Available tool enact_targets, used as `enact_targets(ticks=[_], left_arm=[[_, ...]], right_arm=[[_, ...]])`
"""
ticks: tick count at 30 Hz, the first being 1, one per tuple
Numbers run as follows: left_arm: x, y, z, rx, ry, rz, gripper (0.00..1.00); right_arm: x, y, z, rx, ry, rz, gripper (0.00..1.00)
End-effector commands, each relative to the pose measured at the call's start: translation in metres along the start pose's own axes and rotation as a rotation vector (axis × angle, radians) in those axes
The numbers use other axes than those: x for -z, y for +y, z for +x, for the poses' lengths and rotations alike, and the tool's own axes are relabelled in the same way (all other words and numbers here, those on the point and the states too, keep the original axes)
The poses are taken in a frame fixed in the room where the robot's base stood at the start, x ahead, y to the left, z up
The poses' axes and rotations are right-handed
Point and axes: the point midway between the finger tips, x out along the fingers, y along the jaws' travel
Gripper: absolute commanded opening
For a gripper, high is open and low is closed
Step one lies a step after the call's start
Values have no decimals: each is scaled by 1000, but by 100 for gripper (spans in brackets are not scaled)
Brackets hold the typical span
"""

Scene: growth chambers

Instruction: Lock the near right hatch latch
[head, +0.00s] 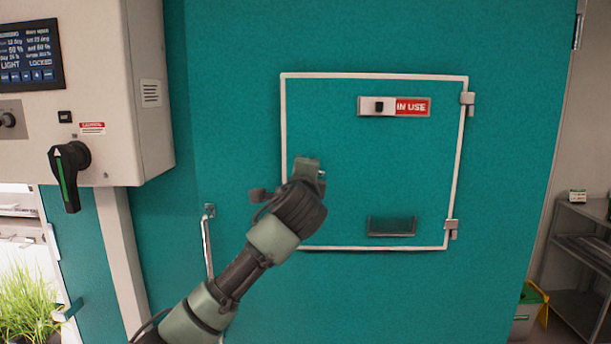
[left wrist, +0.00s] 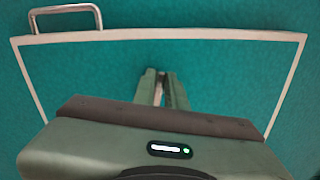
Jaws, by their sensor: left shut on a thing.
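The hatch (head: 375,165) is a teal panel with a white frame on a large teal door, and it looks closed. My left gripper (head: 308,172) is at the hatch's left edge in the head view, with its wrist covering that area. In the left wrist view, my left gripper's fingers (left wrist: 160,85) are close together just inside the white frame (left wrist: 160,34), with a narrow pale piece between them. This is probably the hatch latch (left wrist: 158,93), mostly hidden by the fingers. I cannot tell how the latch is turned. My right gripper is not in view.
A metal door handle (head: 207,240) stands out left of my arm. A control box (head: 110,90) with a black rotary switch (head: 68,170) juts out at left.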

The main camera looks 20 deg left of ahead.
Motion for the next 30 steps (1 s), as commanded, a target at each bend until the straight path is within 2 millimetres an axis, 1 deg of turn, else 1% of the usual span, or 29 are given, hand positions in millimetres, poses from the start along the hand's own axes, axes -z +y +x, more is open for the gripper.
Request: enact_targets(ticks=[3,10,16,28,29,30], left_arm=[[1,3,0,-2,0,-72,0],[0,5,0,-3,0,-162,0],[1,5,0,-3,0,-193,0],[1,5,0,-3,0,-198,0],[1,5,0,-3,0,-198,18],[1,5,0,-3,0,-198,29]], right_arm=[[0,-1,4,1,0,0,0],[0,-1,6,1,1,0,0],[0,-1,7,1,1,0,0],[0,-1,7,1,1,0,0],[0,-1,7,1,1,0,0],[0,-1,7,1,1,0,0]])
